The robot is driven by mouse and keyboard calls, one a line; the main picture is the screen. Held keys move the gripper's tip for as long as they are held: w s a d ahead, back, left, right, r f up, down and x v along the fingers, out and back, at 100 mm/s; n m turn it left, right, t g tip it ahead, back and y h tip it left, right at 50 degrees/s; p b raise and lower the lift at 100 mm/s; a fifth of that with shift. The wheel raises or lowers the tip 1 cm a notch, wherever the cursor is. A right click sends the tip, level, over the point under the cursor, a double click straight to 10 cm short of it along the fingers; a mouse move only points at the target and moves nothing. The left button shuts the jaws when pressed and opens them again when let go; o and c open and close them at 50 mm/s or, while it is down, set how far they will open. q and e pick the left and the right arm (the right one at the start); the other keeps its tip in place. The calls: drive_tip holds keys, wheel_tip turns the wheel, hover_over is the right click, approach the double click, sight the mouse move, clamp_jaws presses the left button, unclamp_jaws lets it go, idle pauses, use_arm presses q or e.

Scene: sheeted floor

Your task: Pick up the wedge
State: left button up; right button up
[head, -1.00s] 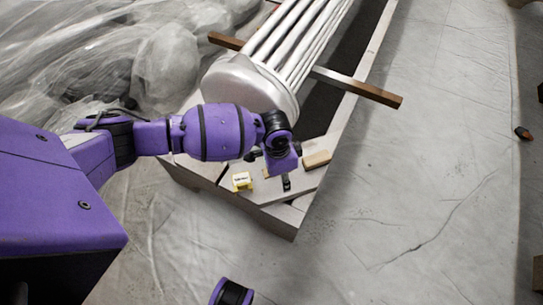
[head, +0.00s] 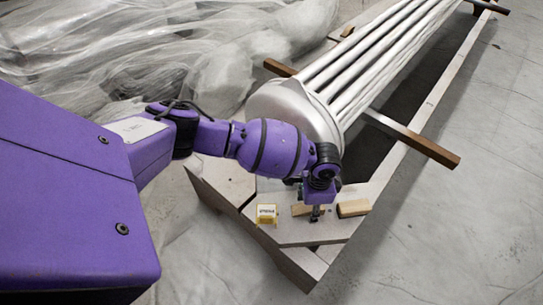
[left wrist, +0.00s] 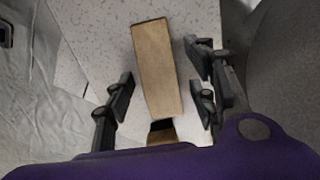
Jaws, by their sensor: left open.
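The wedge (head: 299,210) is a light wooden piece lying on the pale platform, just left of my left gripper (head: 316,214) in the head view, which partly covers it. In the left wrist view the wedge (left wrist: 157,68) lies lengthwise between the spread fingers of my left gripper (left wrist: 160,84), with a gap on both sides. The gripper is open and empty, pointing down at the platform. A second wooden block (head: 353,208) lies to the right; a wooden end (left wrist: 162,136) at the bottom of the wrist view is partly hidden. My right gripper is not in view.
A small yellow and white box (head: 267,214) stands left of the wedge on the platform (head: 300,236). A large metal tube bundle (head: 350,75) lies behind, on wooden crossbars (head: 420,141). Plastic sheeting (head: 150,50) is at the back left. Open floor (head: 460,220) lies right.

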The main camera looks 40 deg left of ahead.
use_arm(q)
drive_tip(key=shift+w+r, duration=0.2)
drive_tip(key=shift+r, duration=0.05)
drive_tip(key=shift+c, duration=0.3)
drive_tip(key=c, duration=1.2)
